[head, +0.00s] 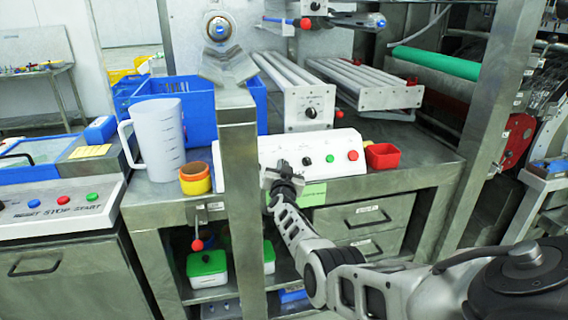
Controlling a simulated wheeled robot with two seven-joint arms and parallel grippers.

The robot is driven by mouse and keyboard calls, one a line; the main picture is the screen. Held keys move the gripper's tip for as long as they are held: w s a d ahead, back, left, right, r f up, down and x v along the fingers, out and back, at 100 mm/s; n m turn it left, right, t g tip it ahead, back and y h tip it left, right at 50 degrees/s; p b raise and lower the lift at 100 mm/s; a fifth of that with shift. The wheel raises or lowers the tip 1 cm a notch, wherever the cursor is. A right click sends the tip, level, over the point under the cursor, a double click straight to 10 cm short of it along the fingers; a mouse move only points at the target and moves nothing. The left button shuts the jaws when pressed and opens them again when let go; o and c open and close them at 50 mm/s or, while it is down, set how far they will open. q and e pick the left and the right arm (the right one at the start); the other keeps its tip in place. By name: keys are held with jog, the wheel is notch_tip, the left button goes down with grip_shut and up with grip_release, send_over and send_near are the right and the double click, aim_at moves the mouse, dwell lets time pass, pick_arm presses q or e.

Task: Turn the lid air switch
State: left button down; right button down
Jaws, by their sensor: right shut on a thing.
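A white control box (338,146) with a sloped front stands on the steel bench. Its front carries a black knob (307,160), a green button (330,158) and a red button (352,155). My right gripper (281,172) is at the left part of this front, left of the visible black knob. It is shut on a small control there, which the fingers hide; I take it to be the lid air switch, but no label is readable. My left gripper is not in view.
A steel post (240,170) stands upright just left of my right gripper. A white jug (158,138), a yellow-orange cup (195,179) and a blue crate (190,103) are left. A red tray (382,156) sits right of the control box. Drawers (355,230) lie below.

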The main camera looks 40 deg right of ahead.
jog(key=shift+r+m+g+h, duration=0.25)
jog(key=shift+m+g+h, duration=0.3)
jog(key=shift+m, duration=0.65)
jog(key=shift+w+g, duration=0.1)
jog(key=shift+g, duration=0.15)
jog(key=c, duration=1.5)
grip_release()
jog(key=shift+f, duration=0.1)
